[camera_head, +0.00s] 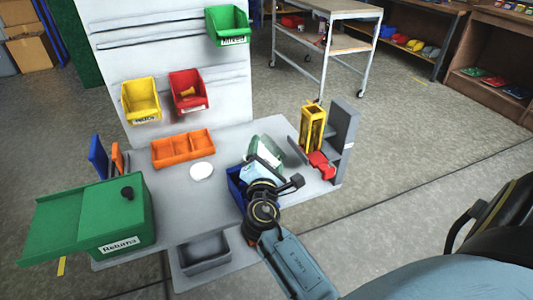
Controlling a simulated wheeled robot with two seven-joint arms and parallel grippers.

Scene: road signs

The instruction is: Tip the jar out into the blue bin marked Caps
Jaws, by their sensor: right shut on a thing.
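My right gripper (264,172) reaches in from the lower right and is shut on a pale, see-through thing, which looks like the jar (254,172). The jar is tilted over the blue bin (236,189) on the bench. My gripper and wrist hide much of the jar and the bin, so I cannot see the bin's mark or what is inside either. A round white disc (201,171), perhaps a lid, lies on the bench left of the bin. My left gripper is not in view.
A green-and-white thing (270,149) stands just behind my gripper. An orange divided tray (183,148) and a green Returns box (122,226) stand to the left. A yellow holder (312,128), a red thing (321,165) and a grey stand (344,135) stand at the right.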

